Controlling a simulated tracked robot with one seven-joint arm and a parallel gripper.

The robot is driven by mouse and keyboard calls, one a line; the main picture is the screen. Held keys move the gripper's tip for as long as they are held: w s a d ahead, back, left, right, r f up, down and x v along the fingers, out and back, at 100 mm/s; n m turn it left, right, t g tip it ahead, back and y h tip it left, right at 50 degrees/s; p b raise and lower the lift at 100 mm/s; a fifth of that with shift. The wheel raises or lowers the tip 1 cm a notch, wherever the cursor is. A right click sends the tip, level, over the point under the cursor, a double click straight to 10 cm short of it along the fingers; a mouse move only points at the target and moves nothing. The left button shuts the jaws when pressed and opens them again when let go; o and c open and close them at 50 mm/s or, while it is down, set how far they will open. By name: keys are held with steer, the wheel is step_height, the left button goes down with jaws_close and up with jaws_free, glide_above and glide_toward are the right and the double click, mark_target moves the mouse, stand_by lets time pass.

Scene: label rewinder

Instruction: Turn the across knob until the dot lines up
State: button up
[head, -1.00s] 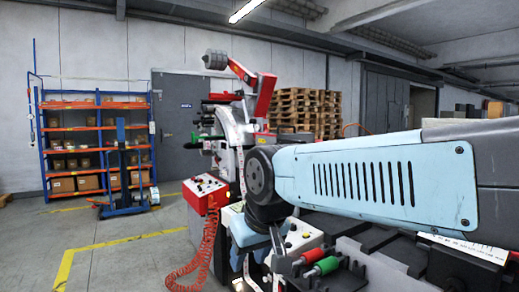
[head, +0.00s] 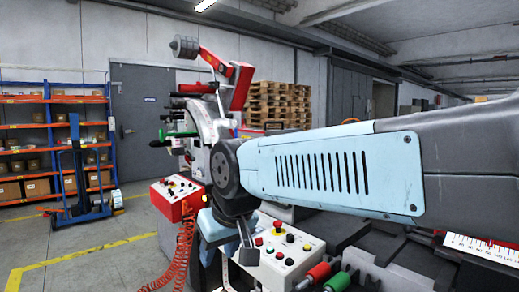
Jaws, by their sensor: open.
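My arm reaches from the right and bends down at its dark joint. The visible part of my gripper (head: 248,252) is a small grey piece below the light blue wrist, in front of a white control box (head: 292,262); the wrist hides the rest. Nothing is seen held in it. The box carries red, green, yellow and dark buttons or knobs. A red-handled part (head: 318,272) and a green-handled part (head: 338,283) lie at the bottom edge, to the right of my gripper. I cannot tell which piece is the across knob, and no alignment dot can be made out.
The rewinder (head: 215,120) stands behind my arm. A red control box (head: 177,198) with a coiled red hose (head: 183,250) is left of my wrist. A blue lift (head: 80,180) and orange shelves (head: 30,140) stand further left. The floor between is clear.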

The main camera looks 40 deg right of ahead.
steer(key=o, duration=0.3)
steer(key=shift+w+d+r, duration=0.1)
steer(key=shift+w+d, duration=0.2)
steer(key=shift+d, duration=0.1)
steer(key=shift+o, duration=0.2)
steer(key=w+d+n+g+h, duration=0.2)
steer(key=w+d+n+h, duration=0.2)
steer(key=w+d, duration=0.8)
steer(key=d+n, duration=0.2)
steer(key=d, duration=0.1)
steer(key=shift+w+d+r+g+h, duration=0.2)
steer(key=shift+w+r+g+h, duration=0.1)
steer(key=shift+g+h, duration=0.1)
steer(key=w+d+r+n+g+h, duration=0.2)
steer(key=w+d+r+n+h, duration=0.2)
steer(key=w+d+n+h, duration=0.7)
steer(key=w+d+r+n+h, duration=0.2)
steer(key=w+d+r, duration=0.2)
steer(key=w+r, duration=0.45)
steer(key=w+d+f, duration=0.2)
steer(key=w+d, duration=0.1)
steer(key=d, duration=1.1)
steer(key=shift+r, duration=0.1)
steer(key=c, duration=1)
